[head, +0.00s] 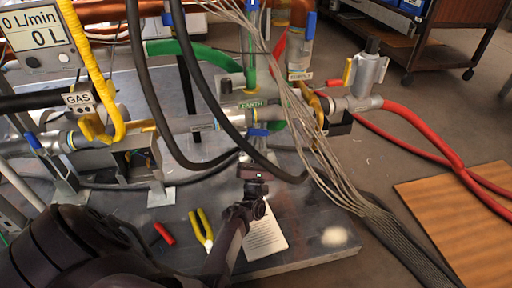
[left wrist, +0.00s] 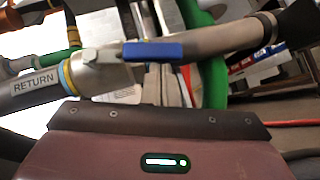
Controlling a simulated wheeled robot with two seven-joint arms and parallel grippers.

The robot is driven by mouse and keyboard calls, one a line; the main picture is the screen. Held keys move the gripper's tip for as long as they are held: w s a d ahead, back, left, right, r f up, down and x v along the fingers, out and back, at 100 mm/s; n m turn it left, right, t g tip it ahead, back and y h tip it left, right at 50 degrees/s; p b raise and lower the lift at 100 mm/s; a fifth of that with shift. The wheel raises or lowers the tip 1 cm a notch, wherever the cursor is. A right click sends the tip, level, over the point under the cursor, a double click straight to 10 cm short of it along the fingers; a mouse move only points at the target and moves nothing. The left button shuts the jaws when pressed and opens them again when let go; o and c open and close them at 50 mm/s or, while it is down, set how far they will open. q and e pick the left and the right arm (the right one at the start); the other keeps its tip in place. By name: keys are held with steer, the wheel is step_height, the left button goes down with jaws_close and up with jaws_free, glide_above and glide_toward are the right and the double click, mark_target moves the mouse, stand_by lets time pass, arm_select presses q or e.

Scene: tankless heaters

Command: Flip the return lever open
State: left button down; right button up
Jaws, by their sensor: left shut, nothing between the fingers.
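The return lever (head: 258,132) is a small blue handle on a grey valve in the middle of the head view. In the left wrist view the blue lever (left wrist: 155,50) lies roughly along the pipe, pointing right from the valve body (left wrist: 102,72). A RETURN label (left wrist: 35,83) is on the pipe left of the valve. My left gripper (head: 251,162) is just below the lever in the head view, pointing up at it, shut and empty. I cannot tell whether it touches the lever. Its fingertips are hard to make out in the wrist view. My right gripper is not in view.
Black hoses (head: 205,90) hang in front of the pipes. A bundle of grey cables (head: 315,150) runs down at the right. Yellow-handled pliers (head: 201,230), a red-handled tool (head: 164,234) and a paper sheet (head: 264,235) lie on the grey board (head: 310,232).

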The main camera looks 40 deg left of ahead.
arm_select(q)
steer(key=shift+w+d+r+p, duration=0.25)
steer(key=shift+r+p, duration=0.1)
steer(key=shift+r, duration=0.15)
steer(key=shift+w+d+r+p, duration=0.25)
steer(key=shift+r+p, duration=0.1)
steer(key=shift+r, duration=0.15)
steer(key=shift+w+r, duration=0.1)
steer(key=shift+r, duration=0.05)
steer(key=v, duration=0.8)
steer(key=shift+h+p, duration=0.3)
steer(key=shift+p, duration=0.15)
steer(key=shift+a, duration=0.15)
